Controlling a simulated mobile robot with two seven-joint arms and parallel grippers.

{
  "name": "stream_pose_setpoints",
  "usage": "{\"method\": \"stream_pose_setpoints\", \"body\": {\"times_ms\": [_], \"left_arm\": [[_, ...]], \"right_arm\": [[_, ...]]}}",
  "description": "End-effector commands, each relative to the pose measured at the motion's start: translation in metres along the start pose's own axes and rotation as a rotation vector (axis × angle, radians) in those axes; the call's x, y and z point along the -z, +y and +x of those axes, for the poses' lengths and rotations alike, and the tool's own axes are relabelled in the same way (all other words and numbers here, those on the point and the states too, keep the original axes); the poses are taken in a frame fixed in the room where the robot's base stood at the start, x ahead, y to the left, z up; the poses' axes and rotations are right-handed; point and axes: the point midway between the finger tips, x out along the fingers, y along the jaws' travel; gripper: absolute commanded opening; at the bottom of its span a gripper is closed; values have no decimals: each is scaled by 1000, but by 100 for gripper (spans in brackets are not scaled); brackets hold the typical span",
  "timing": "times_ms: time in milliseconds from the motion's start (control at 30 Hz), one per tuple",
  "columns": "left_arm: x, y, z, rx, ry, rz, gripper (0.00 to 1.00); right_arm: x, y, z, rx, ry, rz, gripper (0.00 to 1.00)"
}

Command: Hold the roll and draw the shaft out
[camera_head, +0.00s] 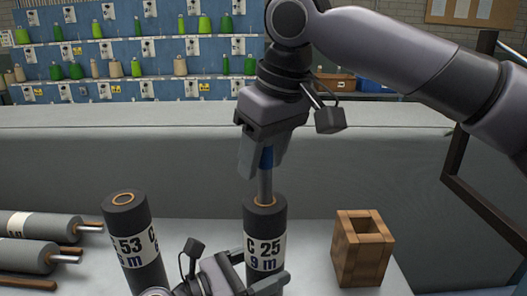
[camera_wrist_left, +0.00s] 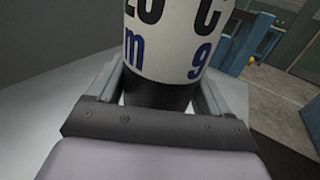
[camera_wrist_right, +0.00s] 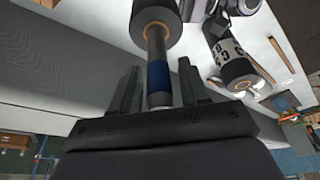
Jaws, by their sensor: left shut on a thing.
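The roll (camera_head: 266,232), dark with a white "C 25" label, stands upright on the pale table. My left gripper (camera_head: 259,271) is shut on it low down, below the label; the left wrist view shows the roll (camera_wrist_left: 165,40) between its fingers. The metal shaft (camera_head: 264,186) with a blue band sticks up from the roll's top. My right gripper (camera_head: 264,160) points down over the shaft. In the right wrist view its fingers stand either side of the shaft (camera_wrist_right: 157,52), with gaps at both sides. The shaft's lower part is hidden inside the roll.
Another upright roll (camera_head: 134,245), labelled "C 53", stands to the left with an open core. An open wooden box (camera_head: 362,250) stands to the right. Grey rolls with shafts (camera_head: 40,225) lie at the far left. A grey ledge (camera_head: 150,150) runs behind.

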Motion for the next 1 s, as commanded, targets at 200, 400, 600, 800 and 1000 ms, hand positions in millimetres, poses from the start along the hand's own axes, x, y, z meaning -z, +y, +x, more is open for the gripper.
{"method": "stream_pose_setpoints", "body": {"times_ms": [200,400,600,800,1000], "left_arm": [[1,0,0,1,2,0,21],[1,0,0,1,2,0,21],[1,0,0,1,2,0,21],[1,0,0,1,2,0,21],[1,0,0,1,2,-1,21]], "right_arm": [[0,0,0,0,0,0,0],[0,0,0,0,1,0,47],[0,0,0,0,0,0,54],[0,0,-6,-1,1,0,54],[1,0,-39,-1,4,0,54]]}}
